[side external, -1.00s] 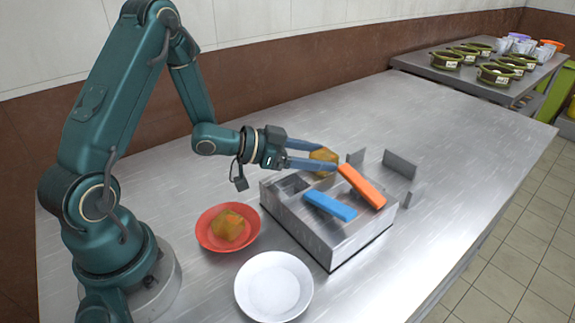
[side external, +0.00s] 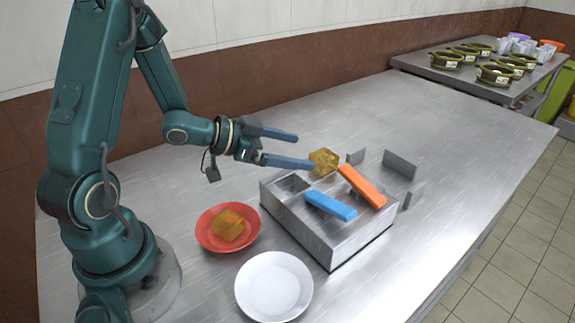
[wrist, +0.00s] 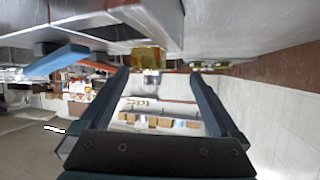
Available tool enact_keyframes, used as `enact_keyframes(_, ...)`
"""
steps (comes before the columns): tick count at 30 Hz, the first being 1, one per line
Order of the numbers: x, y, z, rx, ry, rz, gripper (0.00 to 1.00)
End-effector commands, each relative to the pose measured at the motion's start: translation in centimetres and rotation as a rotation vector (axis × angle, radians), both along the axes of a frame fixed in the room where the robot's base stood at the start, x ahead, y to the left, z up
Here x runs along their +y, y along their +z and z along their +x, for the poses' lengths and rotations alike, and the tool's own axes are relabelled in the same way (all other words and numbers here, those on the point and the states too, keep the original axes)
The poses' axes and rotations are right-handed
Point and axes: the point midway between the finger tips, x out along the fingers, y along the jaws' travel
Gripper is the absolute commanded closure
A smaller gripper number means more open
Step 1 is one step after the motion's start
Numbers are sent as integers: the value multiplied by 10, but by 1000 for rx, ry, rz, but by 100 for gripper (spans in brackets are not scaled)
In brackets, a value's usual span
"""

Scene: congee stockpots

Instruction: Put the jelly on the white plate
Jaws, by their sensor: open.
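One amber jelly cube (side external: 323,162) rests at the far back edge of the metal box (side external: 350,250); I cannot tell exactly what lies under it. Another amber jelly (side external: 228,226) sits on the red plate (side external: 204,240). The white plate (side external: 274,288) is empty, in front of the box. My gripper (side external: 305,150) is open and empty, its fingertips just left of the jelly by the box and apart from it. In the wrist view my fingers (wrist: 158,75) are wide apart, and that jelly (wrist: 149,60) shows beyond and between them.
A blue bar (side external: 330,205) and an orange bar (side external: 361,186) lie across the box top. Grey upright metal panels (side external: 399,165) stand behind it. The table's right side is clear. Green-rimmed pots (side external: 495,75) stand on a far table.

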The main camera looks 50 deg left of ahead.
Motion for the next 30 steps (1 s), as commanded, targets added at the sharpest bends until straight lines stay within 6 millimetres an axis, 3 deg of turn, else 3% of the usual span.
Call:
enact_keyframes(7, 26, 30, 0, 116, 214, 247, 2)
enact_keyframes(12, 29, 57, -30, 234, 380, 290, 2)
enact_keyframes(18, -1, 73, -92, 411, 463, 199, 2)
enact_keyframes(26, -53, 73, -164, 614, 385, 61, 2)
enact_keyframes(27, -57, 73, -170, 630, 374, 51, 6)
enact_keyframes(29, -61, 73, -177, 648, 361, 43, 29)
enact_keyframes(30, -63, 72, -179, 657, 356, 39, 29)
